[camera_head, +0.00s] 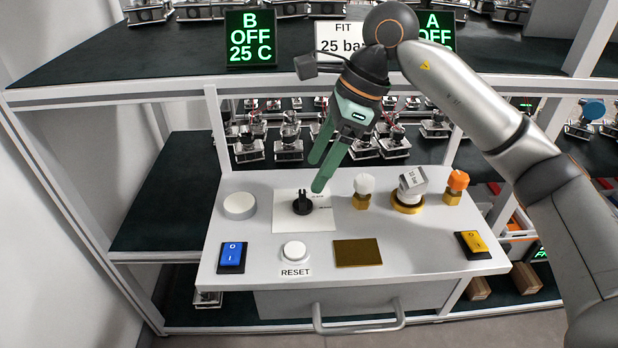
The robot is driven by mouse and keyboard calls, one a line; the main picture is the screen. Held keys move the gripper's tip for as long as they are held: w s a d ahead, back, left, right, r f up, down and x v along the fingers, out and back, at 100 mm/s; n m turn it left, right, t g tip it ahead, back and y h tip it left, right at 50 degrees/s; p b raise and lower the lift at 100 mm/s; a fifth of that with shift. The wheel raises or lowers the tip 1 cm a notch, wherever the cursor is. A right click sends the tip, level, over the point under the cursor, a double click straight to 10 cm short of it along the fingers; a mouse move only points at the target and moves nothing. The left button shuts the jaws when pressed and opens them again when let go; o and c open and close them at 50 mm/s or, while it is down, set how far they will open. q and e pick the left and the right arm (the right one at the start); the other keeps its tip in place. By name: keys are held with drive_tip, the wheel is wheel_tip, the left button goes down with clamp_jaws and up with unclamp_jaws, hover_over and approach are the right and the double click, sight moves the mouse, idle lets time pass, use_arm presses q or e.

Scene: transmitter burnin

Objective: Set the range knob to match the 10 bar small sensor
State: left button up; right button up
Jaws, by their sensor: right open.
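The range knob (303,203) is a small black knob on a white square dial plate (291,222) on the bench panel. The print around it is too small to read. My right gripper (318,177) has green fingers and comes down from above. It is open and empty, with one fingertip just right of the knob and the other farther up and left. I cannot tell whether it touches the panel. A small sensor with a silver body (413,182) sits in a brass ring right of the knob; its label seems to read 10 bar. My left gripper is not in view.
The panel also holds a white round disc (240,206), blue switch (232,257), white RESET button (294,251), brass plate (357,252), yellow switch (473,244), and white-capped (363,190) and orange-capped (455,187) fittings. Displays above read B OFF 25 C (250,38) and FIT 25 bar (338,42).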

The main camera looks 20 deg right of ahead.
drive_tip(key=v, duration=0.6)
drive_tip(key=shift+r+p, duration=0.3)
drive_tip(key=shift+p, duration=0.15)
drive_tip(key=shift+d, duration=0.1)
